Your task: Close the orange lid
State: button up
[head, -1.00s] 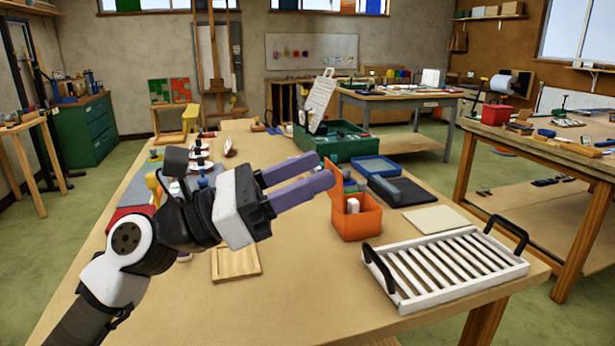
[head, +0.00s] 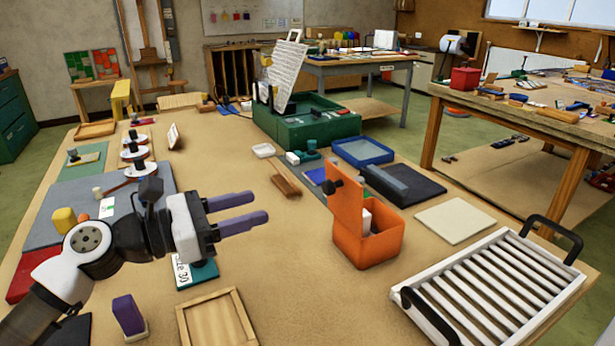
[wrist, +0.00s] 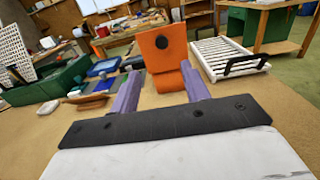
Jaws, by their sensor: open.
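The orange lid (head: 346,201) stands upright, open, on the left side of the orange box (head: 378,247) on the table. A dark round knob shows on the lid. Something white sits inside the box. In the wrist view the lid (wrist: 163,44) faces me beyond the fingers, with the box wall (wrist: 178,85) below it. My gripper (head: 246,212) has its two purple fingers apart and empty. It is to the left of the lid, clear of it, pointing toward it. The wrist view shows the open fingers (wrist: 159,90) too.
A white slatted rack (head: 490,290) with black handles stands right of the box. A dark flat tray (head: 405,186) and a blue tray (head: 362,150) lie behind it. A wooden tray (head: 216,322) and a purple block (head: 128,316) lie at the front left. Bare tabletop lies between gripper and box.

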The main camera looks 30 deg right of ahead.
aim_at(325, 187)
jog(key=d+p, duration=0.1)
jog(key=d, duration=0.3)
jog(key=d+p, duration=0.2)
jog(key=d, duration=0.2)
jog(key=s+d+p, duration=0.1)
jog(key=d, duration=0.3)
jog(key=shift+d+r, duration=0.15)
jog(key=shift+d, duration=0.2)
jog(key=shift+d+p, duration=0.35)
jog(key=shift+d, duration=0.15)
grip_shut()
